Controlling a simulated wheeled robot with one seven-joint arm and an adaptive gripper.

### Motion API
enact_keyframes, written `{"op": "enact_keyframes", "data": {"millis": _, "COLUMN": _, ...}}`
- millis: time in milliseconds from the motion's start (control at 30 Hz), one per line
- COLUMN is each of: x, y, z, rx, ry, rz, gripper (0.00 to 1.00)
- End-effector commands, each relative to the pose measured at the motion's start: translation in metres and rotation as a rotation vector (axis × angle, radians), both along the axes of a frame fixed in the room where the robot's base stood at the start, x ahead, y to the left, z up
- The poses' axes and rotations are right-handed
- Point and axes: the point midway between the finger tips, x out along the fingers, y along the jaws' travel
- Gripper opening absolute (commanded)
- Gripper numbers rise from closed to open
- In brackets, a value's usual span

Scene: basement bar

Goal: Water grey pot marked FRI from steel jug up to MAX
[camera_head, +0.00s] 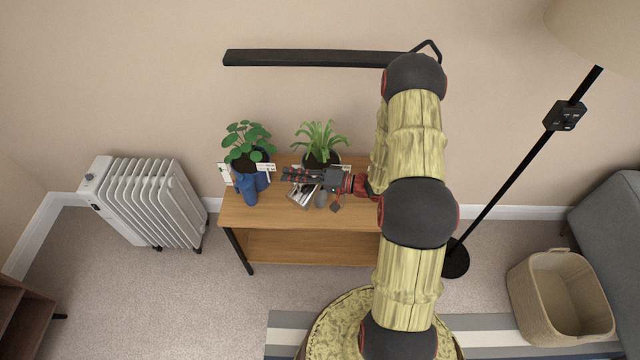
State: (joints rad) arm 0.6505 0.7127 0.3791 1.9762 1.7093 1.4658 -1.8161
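A spider-like green plant (320,138) stands in a dark-soiled pot at the back of the wooden table; my gripper hides most of this pot, and its colour and any FRI or MAX mark cannot be read. My gripper (286,174) reaches left across the table in front of that plant, its dark fingers over a shiny steel vessel, likely the steel jug (299,196). The vessel is partly hidden, and I cannot tell whether the fingers grip it. A small grey object (321,199) sits just right of it.
A round-leaved plant (246,138) in a blue pot stands left on the table (290,219), with a blue vessel (249,192) before it and white labels beside it. A black bar lamp (300,58) hangs above. A radiator (150,203) stands left, a floor lamp and basket (556,300) right.

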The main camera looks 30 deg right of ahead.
Motion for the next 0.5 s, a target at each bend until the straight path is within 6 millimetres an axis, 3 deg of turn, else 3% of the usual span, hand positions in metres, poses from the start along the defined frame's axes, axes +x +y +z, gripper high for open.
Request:
{"op": "enact_keyframes", "data": {"millis": 167, "x": 0.001, "y": -0.002, "z": 0.001, "rx": 0.008, "ry": 0.002, "rz": 0.001, "gripper": 0.0}}
{"op": "enact_keyframes", "data": {"millis": 267, "x": -0.002, "y": 0.007, "z": -0.002, "rx": -0.027, "ry": -0.012, "rz": 0.001, "gripper": 0.0}}
{"op": "enact_keyframes", "data": {"millis": 500, "x": -0.009, "y": 0.023, "z": -0.024, "rx": -0.191, "ry": -0.083, "rz": -0.002, "gripper": 0.0}}
